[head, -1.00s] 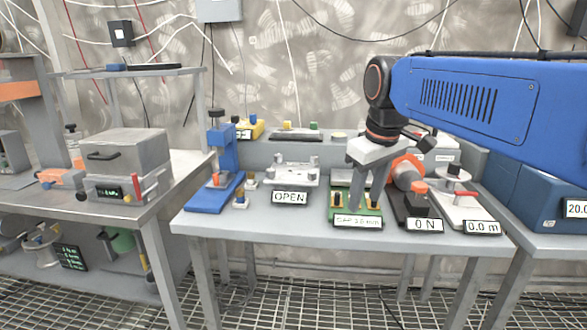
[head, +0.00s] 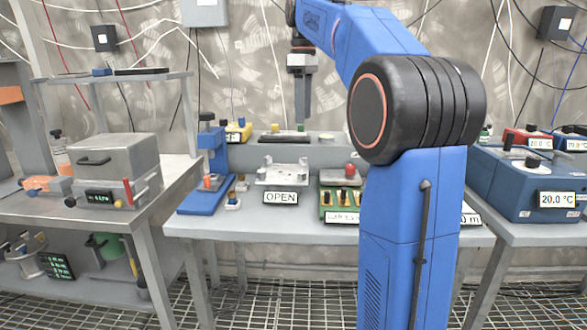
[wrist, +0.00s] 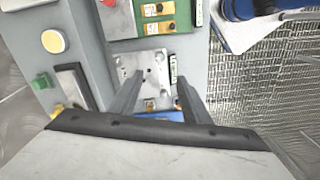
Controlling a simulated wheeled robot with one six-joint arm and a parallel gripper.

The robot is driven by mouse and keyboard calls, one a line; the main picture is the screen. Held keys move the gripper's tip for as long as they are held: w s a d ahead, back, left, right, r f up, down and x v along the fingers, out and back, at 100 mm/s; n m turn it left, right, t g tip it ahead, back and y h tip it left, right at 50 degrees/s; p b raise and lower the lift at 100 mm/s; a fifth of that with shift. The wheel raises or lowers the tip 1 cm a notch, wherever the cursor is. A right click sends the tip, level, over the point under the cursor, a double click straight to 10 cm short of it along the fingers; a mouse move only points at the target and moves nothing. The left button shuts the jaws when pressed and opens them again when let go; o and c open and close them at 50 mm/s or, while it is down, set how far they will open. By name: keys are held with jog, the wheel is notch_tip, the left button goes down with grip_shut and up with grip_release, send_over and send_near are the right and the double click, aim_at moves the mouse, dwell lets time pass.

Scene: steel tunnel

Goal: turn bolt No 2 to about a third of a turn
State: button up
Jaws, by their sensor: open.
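I cannot tell which part is bolt No 2; no number is readable. A green block (head: 343,200) with several yellow, bolt-like pieces stands on the middle table, partly behind my arm. It also shows at the top of the wrist view (wrist: 150,20). My gripper (head: 303,118) hangs fingers down, above the back of the table. In the wrist view my gripper (wrist: 157,82) is open, with the silver plate seen between its fingers and nothing held.
A blue stand (head: 212,165) is left of the plate. A red knob (head: 350,170) stands by the green block. A grey box (head: 113,160) sits on the left table. A blue 20.0 °C unit (head: 530,185) is right. My arm hides the table's right part.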

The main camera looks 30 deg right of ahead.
aim_at(302, 172)
notch_tip(302, 172, down, 17)
jog(key=shift+f, duration=0.2)
dwell(0.5)
jog(key=shift+c, duration=0.6)
jog(key=c, duration=0.9)
